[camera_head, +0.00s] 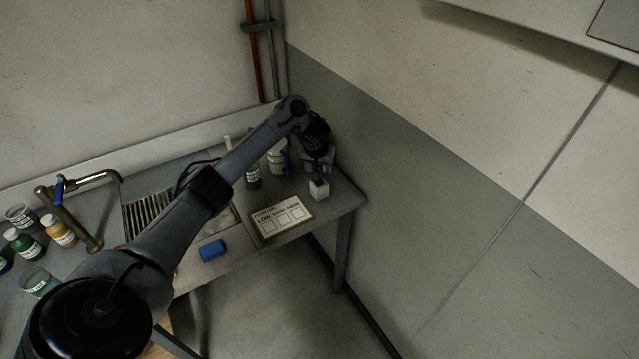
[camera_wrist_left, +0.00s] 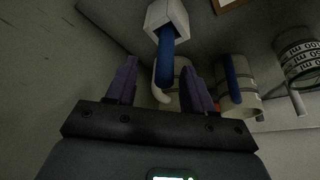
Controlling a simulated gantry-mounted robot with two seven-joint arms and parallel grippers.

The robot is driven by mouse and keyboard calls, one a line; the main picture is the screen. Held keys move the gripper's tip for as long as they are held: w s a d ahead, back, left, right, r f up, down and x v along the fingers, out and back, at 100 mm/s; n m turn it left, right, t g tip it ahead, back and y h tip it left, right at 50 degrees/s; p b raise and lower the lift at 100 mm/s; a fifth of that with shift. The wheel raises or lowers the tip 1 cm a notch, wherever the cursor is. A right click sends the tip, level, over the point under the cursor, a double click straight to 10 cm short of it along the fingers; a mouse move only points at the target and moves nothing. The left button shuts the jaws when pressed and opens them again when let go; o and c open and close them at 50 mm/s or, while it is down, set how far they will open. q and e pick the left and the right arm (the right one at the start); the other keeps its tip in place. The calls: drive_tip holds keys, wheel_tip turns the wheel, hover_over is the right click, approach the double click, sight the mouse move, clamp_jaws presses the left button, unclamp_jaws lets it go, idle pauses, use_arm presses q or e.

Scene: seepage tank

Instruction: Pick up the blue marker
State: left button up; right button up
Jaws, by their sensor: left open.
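The blue marker (camera_wrist_left: 165,62) stands in a small white block-shaped holder (camera_wrist_left: 166,17) in the left wrist view. It shows between the two fingertips of my left gripper (camera_wrist_left: 158,76), which is open and not closed on it. In the head view the holder (camera_head: 319,190) is at the right end of the bench, near its front edge. There my left gripper (camera_head: 318,167) is just above the holder. Only a little of the marker shows there, and I cannot tell whether the fingers touch it. My right gripper is in neither view.
A white jug with blue (camera_head: 279,158) and a labelled container (camera_head: 254,174) stand close behind the gripper. A tap (camera_head: 84,215) and several bottles (camera_head: 58,231) are at left.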

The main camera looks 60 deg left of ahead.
use_arm(q)
drive_tip(key=x, duration=0.1)
drive_tip(key=b+x, duration=0.1)
drive_tip(key=x, duration=0.2)
drive_tip(key=shift+s+a+f+b, duration=0.2)
drive_tip(key=shift+s+f+b, duration=0.1)
drive_tip(key=shift+f+b, duration=0.15)
drive_tip(key=shift+w+a+f, duration=0.2)
drive_tip(key=shift+w+f, duration=0.05)
drive_tip(key=shift+f, duration=0.3)
clamp_jaws()
